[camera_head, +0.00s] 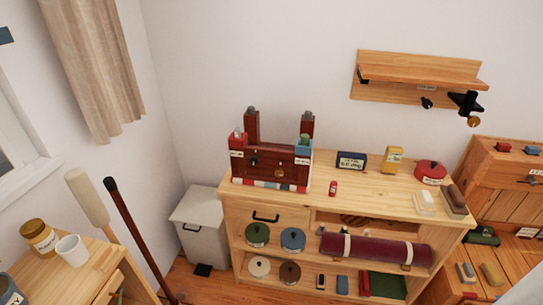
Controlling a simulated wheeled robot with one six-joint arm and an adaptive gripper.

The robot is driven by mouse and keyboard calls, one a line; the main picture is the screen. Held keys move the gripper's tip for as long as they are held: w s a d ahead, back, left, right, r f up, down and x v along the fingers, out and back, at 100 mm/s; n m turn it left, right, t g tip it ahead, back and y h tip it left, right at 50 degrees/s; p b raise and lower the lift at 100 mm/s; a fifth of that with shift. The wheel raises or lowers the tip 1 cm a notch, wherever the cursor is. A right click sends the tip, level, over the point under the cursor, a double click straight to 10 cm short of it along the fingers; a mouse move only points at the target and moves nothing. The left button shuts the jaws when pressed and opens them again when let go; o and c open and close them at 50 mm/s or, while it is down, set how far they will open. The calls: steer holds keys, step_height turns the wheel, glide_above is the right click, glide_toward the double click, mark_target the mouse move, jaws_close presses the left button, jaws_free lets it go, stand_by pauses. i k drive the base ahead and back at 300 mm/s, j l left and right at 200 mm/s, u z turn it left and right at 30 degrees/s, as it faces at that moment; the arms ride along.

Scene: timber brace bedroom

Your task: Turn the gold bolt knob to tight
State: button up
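A dark red timber brace (268,161) with two upright posts stands on the wooden cabinet at centre. A dark knob (253,161) and a small gold-coloured knob (279,173) show on its front. Small white labels sit near its two ends, too small to read. Another gold knob (474,121) hangs below a black clamp (466,102) on the wall shelf at upper right. I cannot tell for sure which is the bolt knob, nor how far either is turned. My gripper is not in view.
The cabinet top (340,205) holds a blue box (351,160), a yellow box (392,159), a red lidded pot (430,172) and blocks. A pale bin (203,226) stands left of it. Two poles lean at a wooden table (92,283). A chest stands right.

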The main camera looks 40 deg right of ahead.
mark_target(279, 173)
steer(key=i+j, duration=0.3)
steer(key=i, duration=0.15)
steer(key=i+j+z, duration=0.1)
steer(key=i+j, duration=0.2)
steer(key=i, duration=0.15)
